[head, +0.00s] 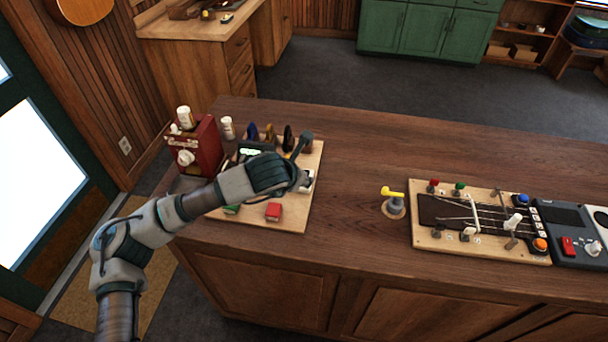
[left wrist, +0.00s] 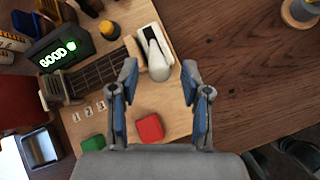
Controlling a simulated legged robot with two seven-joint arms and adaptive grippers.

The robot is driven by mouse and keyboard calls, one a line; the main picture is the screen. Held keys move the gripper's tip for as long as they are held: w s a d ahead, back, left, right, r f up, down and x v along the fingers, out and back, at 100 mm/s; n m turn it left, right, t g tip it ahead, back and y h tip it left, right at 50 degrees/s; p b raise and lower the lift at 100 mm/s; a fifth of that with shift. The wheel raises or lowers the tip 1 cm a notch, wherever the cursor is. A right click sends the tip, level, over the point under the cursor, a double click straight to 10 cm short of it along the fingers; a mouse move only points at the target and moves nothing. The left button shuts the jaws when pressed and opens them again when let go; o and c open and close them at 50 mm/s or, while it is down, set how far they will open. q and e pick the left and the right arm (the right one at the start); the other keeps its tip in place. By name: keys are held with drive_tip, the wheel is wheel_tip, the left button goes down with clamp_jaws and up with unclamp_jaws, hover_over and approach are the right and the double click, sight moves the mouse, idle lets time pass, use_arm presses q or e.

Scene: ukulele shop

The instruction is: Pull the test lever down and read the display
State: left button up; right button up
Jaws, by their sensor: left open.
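The test board (head: 297,217) is a pale wooden panel at the left of the counter. Its dark display (head: 250,151) shows glowing green at its back. In the left wrist view, the display (left wrist: 58,55) reads "GOOD" beside a green light. A white lever (left wrist: 154,58) on a pale base stands beside the fretted strip, ahead of and between my fingers. My left gripper (left wrist: 158,72) is open and empty, with its fingers spread. In the head view, my left gripper (head: 304,160) reaches over the board and hides part of it. My right gripper is not in view.
A red block (left wrist: 149,129) and a green block (left wrist: 93,143) sit on the board. A red box (head: 195,148) stands left of it. A second board (head: 432,240) with knobs and a yellow-handled post (head: 394,205) are to the right. The middle counter (head: 350,170) is clear.

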use_arm(q)
drive_tip(key=v, duration=0.7)
drive_tip(key=shift+f, duration=0.1)
